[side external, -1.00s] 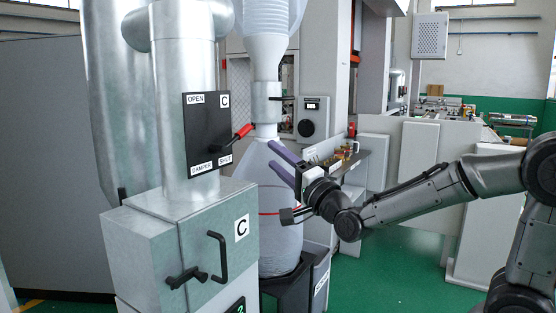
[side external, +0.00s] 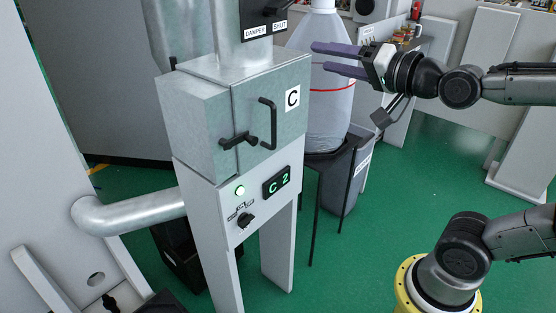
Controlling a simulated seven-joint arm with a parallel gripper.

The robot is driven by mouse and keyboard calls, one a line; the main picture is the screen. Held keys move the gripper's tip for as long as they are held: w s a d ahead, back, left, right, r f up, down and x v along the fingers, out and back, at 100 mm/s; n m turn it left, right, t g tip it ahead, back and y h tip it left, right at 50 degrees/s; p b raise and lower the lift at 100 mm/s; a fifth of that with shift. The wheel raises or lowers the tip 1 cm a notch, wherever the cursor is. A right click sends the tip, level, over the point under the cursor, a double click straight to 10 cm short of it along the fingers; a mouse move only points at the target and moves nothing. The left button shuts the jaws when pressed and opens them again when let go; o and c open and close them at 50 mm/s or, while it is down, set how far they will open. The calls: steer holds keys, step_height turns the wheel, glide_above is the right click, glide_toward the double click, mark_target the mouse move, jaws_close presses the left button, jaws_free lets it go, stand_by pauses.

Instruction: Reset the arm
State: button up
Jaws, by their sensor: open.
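My gripper (side external: 322,58) is at the upper middle, with two long purple fingers apart and pointing left, nearly level. Nothing is between the fingers. They lie in front of the whitish collection bag (side external: 333,112) in this view; I cannot tell whether they touch it. My arm reaches in from the right edge, and its yellow-ringed base stands at the lower right.
A grey metal cabinet marked C (side external: 205,110) has black handles, and its lit display (side external: 277,182) reads C 2. The black damper plate (side external: 262,18) is cut off at the top. A grey bin (side external: 345,180) stands behind the cabinet. Green floor (side external: 400,220) is clear between bin and arm base.

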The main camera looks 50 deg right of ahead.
steer(key=s+a+f+n+g+y, duration=0.1)
steer(key=s+a+f+n+g, duration=0.1)
steer(key=s+f+n+g, duration=0.8)
steer(key=s+f+g, duration=0.1)
steer(key=s+f, duration=0.4)
steer(key=f, duration=0.1)
steer(key=shift+s+f+n, duration=0.3)
steer(key=shift+f+n, duration=0.05)
steer(key=shift+n, duration=0.05)
